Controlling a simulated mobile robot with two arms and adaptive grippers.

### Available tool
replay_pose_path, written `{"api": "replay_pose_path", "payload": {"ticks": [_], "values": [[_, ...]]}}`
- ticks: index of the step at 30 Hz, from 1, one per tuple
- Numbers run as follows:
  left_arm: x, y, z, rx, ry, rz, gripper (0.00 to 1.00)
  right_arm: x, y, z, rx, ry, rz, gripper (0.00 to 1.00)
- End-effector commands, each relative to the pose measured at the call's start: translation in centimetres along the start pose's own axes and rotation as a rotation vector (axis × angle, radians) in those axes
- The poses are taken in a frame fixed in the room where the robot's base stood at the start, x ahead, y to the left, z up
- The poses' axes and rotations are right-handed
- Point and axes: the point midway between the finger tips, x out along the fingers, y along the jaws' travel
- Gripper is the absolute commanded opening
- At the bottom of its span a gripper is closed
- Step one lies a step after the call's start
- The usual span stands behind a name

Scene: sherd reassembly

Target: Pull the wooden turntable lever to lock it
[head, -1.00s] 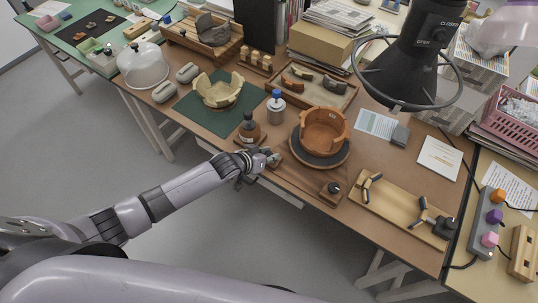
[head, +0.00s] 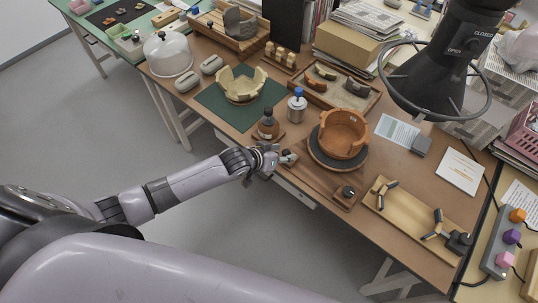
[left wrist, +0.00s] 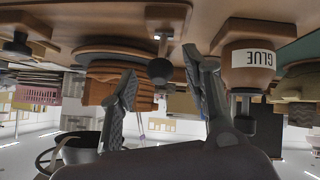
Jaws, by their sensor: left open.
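The turntable (head: 318,158) has a dark round top and carries an orange-brown partial bowl (head: 343,135). Near the front table edge, a small wooden block with a dark round knob, which I take for the lever (head: 289,157), sits just beyond my left gripper (head: 277,158). In the left wrist view, which is upside down, the dark ball knob of the lever (left wrist: 160,71) shows on a short metal stem, between the two fingers of my open left gripper (left wrist: 163,78). I cannot tell whether either finger touches it. My right gripper is out of view.
A brown glue bottle (head: 268,125) stands close behind my left gripper; it also shows in the left wrist view (left wrist: 247,60). Another dark knob (head: 348,191) sits on a wooden base to the right. A silver jar (head: 297,107) and a wooden tray (head: 412,212) are nearby.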

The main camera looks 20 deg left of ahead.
Motion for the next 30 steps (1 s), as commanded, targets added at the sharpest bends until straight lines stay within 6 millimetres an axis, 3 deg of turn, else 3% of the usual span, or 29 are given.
{"api": "replay_pose_path", "payload": {"ticks": [9, 15, 30], "values": [[-6.2, 0.0, 0.1, 0.002, 0.0, -0.001, 0.44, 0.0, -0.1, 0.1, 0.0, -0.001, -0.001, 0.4], [-8.6, -0.1, 0.0, 0.002, 0.0, -0.002, 0.44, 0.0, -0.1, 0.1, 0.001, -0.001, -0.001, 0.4], [-9.3, 0.0, 0.0, 0.001, 0.0, -0.001, 0.44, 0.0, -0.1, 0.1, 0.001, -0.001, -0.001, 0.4]]}}
